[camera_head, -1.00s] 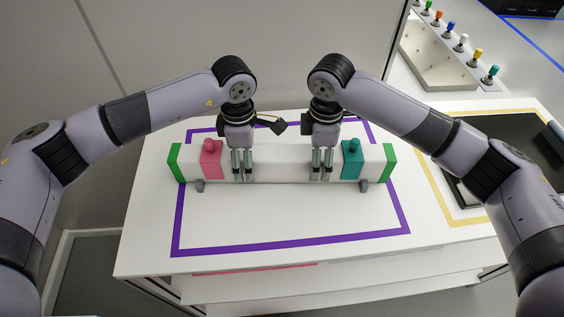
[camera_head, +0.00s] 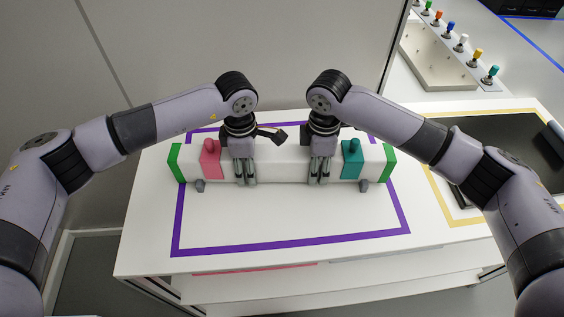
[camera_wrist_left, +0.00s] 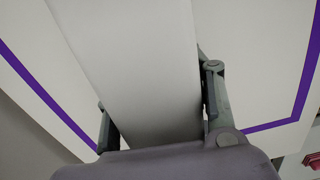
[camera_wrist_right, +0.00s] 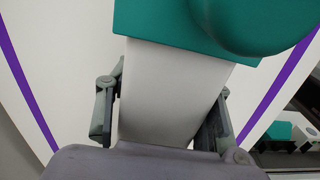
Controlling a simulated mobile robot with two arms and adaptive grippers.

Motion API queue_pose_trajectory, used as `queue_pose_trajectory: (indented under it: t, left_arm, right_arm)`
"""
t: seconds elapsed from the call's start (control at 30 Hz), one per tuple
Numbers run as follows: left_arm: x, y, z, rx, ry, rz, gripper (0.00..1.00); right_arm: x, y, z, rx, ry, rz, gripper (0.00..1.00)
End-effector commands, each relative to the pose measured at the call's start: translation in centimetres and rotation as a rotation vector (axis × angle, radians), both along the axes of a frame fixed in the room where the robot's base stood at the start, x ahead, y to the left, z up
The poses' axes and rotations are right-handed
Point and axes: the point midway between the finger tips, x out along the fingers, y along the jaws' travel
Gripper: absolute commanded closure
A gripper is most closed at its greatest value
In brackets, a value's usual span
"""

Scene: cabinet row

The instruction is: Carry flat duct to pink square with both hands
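The flat duct is a long white bar (camera_head: 282,166) with green ends, lying across the white table inside a purple outline. A pink clamp (camera_head: 211,160) and a teal clamp (camera_head: 352,160) sit on it. My left gripper (camera_head: 245,182) straddles the bar right of the pink clamp; in its wrist view the fingers stand on both sides of the bar (camera_wrist_left: 140,65), open. My right gripper (camera_head: 319,182) straddles it left of the teal clamp, open, with a small gap at one finger in its wrist view (camera_wrist_right: 165,95). A pink strip (camera_head: 255,268) shows below the table's front edge; no whole pink square is visible.
A yellow outline (camera_head: 440,205) surrounds a black panel (camera_head: 500,145) at right. A pale tray (camera_head: 437,62) and several coloured knobs stand at the back right. A grey wall is behind the table. The table in front of the bar is clear.

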Motion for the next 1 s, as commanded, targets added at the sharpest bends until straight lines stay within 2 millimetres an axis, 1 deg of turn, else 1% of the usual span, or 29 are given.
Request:
queue_pose_trajectory:
  t: [0.03, 0.07, 0.67, 1.0]
  left_arm:
    - [0.01, 0.0, 0.02, 0.0, 0.0, 0.0, 0.57]
    - [0.01, 0.0, 0.02, 0.0, 0.0, 0.0, 0.59]
    - [0.02, 0.0, 0.04, 0.0, -0.001, 0.0, 0.99]
    - [0.06, -0.02, 0.18, -0.001, -0.002, 0.0, 1.0]
  right_arm:
    - [0.0, 0.01, 0.02, 0.0, 0.0, 0.0, 0.57]
    - [0.0, 0.01, 0.02, 0.0, 0.0, 0.0, 0.59]
    - [0.03, 0.01, 0.04, 0.0, -0.001, 0.0, 0.99]
    - [0.07, 0.02, 0.18, 0.001, -0.002, 0.0, 1.0]
